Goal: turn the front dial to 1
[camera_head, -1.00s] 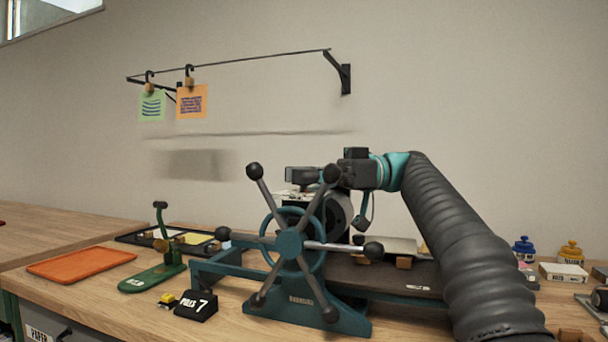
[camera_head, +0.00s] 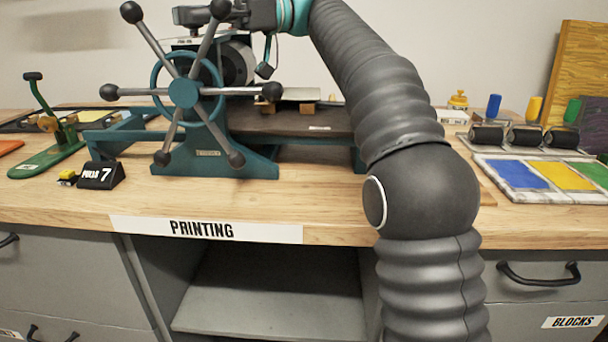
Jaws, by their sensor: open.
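A teal printing press (camera_head: 215,158) stands on the wooden bench, with a spoked star wheel (camera_head: 184,92) whose arms end in black knobs. Behind the wheel is a grey roller end (camera_head: 238,64). A small light plate with unreadable marks (camera_head: 186,41) shows on top of the press; I cannot make out a dial or its number, as the wheel and my gripper cover part of that area. My gripper (camera_head: 188,15) is open, at the top edge of the view, above the press and just behind the upper wheel spokes. Its fingertips are small and partly hidden; I see nothing held.
A black "PULLS 7" counter (camera_head: 101,175) and a green lever tool (camera_head: 47,150) stand left of the press. Ink rollers (camera_head: 525,137) and a colour slab (camera_head: 550,174) lie right. My arm crosses the right-centre. The bench front with the "PRINTING" label (camera_head: 205,229) is clear.

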